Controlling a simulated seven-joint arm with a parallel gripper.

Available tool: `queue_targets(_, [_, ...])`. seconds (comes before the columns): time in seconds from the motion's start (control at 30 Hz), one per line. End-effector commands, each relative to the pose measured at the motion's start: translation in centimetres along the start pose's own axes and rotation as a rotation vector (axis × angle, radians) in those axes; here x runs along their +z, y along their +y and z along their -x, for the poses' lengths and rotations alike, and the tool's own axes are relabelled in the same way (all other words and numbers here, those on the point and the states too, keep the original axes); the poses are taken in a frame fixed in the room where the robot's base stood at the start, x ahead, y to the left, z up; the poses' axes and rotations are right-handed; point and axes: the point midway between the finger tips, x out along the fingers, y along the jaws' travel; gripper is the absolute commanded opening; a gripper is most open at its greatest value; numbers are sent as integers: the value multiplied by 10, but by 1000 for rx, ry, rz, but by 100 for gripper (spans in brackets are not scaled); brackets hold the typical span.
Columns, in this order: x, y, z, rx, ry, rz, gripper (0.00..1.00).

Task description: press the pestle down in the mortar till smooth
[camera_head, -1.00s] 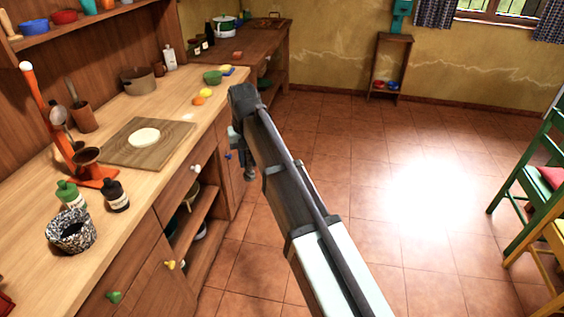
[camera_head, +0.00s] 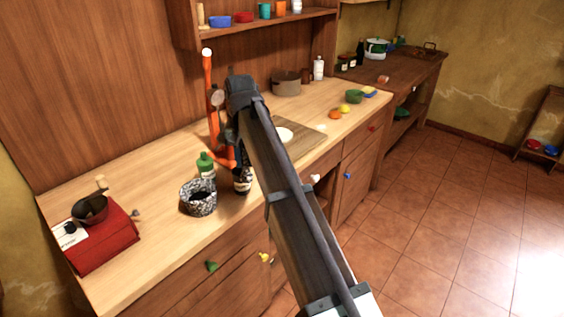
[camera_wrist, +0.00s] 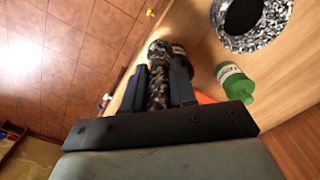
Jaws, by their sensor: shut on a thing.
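The mortar (camera_head: 199,203) is a black-and-white speckled stone bowl standing upright on the wooden counter. It also shows at the top right of the wrist view (camera_wrist: 277,40), with a dark hollow. My gripper (camera_wrist: 161,82) is shut on the speckled pestle (camera_wrist: 158,92), seen between its fingers in the wrist view. The pestle's thick rounded end points away from the wrist. In the head view my gripper (camera_head: 234,138) is above the counter, right of and behind the mortar. The pestle is apart from the mortar in the wrist view. I cannot make the pestle out clearly in the head view.
A green bottle (camera_head: 206,168) and a dark bottle (camera_head: 242,183) stand close beside the mortar. A tall orange stand (camera_head: 209,100) rises behind. Bare counter lies between grinder and mortar.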

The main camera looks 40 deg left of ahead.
Motion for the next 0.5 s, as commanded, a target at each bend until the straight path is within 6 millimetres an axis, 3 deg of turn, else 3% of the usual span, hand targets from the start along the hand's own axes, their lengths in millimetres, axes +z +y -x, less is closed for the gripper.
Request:
queue_targets(0.03, [0,-19,4,0,1,17,0])
queue_targets(0.3, [5,-102,22,6,2,28,0])
queue_targets(0.5, [11,-144,30,10,3,21,0])
